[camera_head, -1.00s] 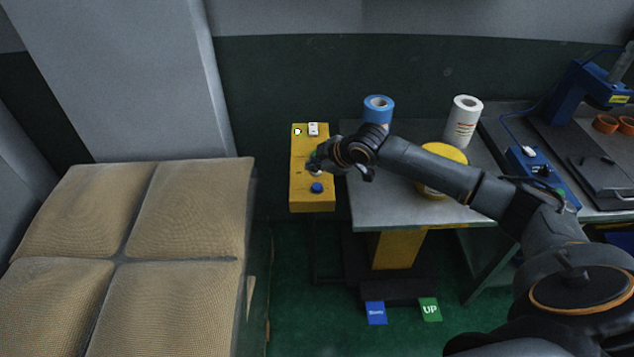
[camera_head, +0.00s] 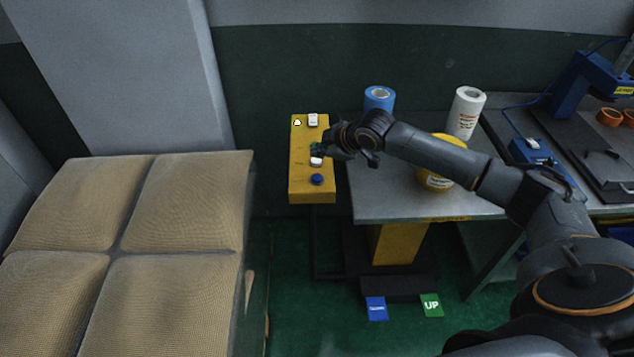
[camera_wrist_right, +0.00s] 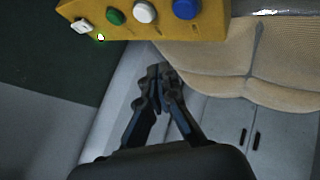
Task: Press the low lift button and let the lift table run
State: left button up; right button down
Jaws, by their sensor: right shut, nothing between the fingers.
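The yellow button box (camera_head: 312,191) stands left of the grey lift table (camera_head: 385,208). On it are a green button (camera_head: 314,148), partly covered by my fingers, a white button (camera_head: 316,161) and a blue button (camera_head: 317,180). All three show uncovered in the right wrist view, with the blue one (camera_wrist_right: 186,8) at its top. My right gripper (camera_head: 328,149) is over the box's right edge by the green button. Its fingertips (camera_wrist_right: 161,74) are together and empty, apart from the buttons in the wrist view. My left gripper is not in view.
The box also carries a white switch (camera_head: 313,120) and a small bright lamp (camera_head: 297,122). A blue roll (camera_head: 379,98), a white roll (camera_head: 466,112) and a yellow roll (camera_head: 437,181) stand on or behind the table. Padded cushions (camera_head: 185,205) fill the left.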

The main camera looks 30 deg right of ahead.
jog(key=b, duration=0.4)
send_over(319, 178)
notch_tip(319, 178, down, 4)
jog(key=shift+f, duration=0.1)
jog(key=shift+f+p, duration=0.3)
jog(key=shift+f, duration=0.55)
jog(key=shift+f, duration=0.2)
jog(key=shift+s+f, duration=0.1)
jog(key=shift+f, duration=0.15)
